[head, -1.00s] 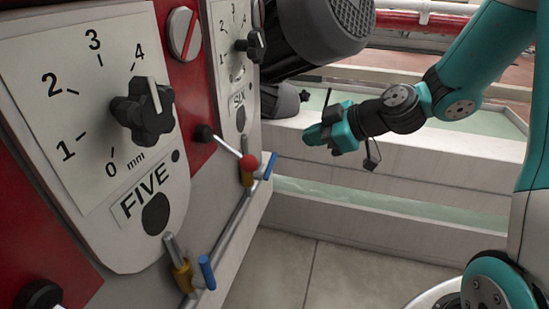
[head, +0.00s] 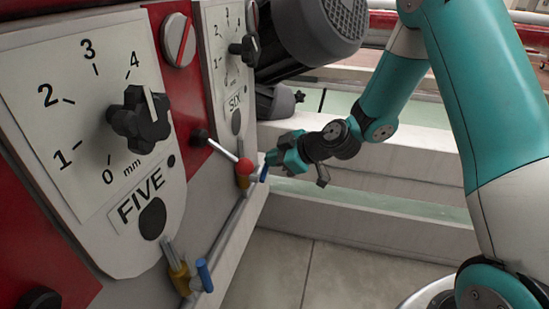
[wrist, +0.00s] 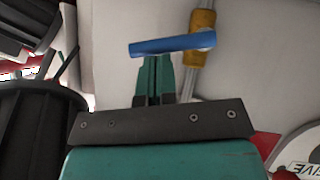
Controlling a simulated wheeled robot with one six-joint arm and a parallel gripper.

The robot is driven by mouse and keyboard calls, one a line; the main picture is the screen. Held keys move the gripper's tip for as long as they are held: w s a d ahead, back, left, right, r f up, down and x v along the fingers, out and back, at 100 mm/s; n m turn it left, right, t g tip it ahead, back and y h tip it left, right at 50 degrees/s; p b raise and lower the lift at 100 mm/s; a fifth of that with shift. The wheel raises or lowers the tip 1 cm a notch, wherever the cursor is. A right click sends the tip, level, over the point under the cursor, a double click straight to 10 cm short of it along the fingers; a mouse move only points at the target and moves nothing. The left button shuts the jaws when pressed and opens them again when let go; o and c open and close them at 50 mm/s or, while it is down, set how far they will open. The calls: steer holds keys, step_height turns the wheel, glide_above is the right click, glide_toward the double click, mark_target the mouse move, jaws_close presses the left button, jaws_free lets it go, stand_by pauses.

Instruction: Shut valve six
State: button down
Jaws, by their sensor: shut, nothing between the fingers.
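Valve six is the brass valve (head: 243,181) with a blue handle (head: 264,173), below the SIX plate in the head view. In the wrist view, the blue handle (wrist: 172,44) lies across the pipe and sticks out to the left of the brass body (wrist: 203,40). My gripper (head: 271,158) is shut and empty, close to the handle. In the wrist view, its fingertips (wrist: 158,58) are at the lower edge of the handle's left part. I cannot tell whether they touch it.
Valve five's blue handle (head: 204,275) is nearer, below the FIVE dial (head: 95,105). A dark motor (head: 315,35) hangs above. The floor (head: 320,265) at lower right is clear.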

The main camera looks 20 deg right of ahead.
steer(key=shift+w+d+f+m+g+y+b, duration=0.25)
steer(key=shift+f+m+g+b, duration=0.1)
steer(key=shift+b, duration=0.25)
steer(key=shift+w+d+f+m+g+y+b, duration=0.1)
steer(key=shift+w+f+m+g+y+b, duration=0.1)
steer(key=shift+f+m+g+b, duration=0.25)
steer(key=shift+r, duration=0.15)
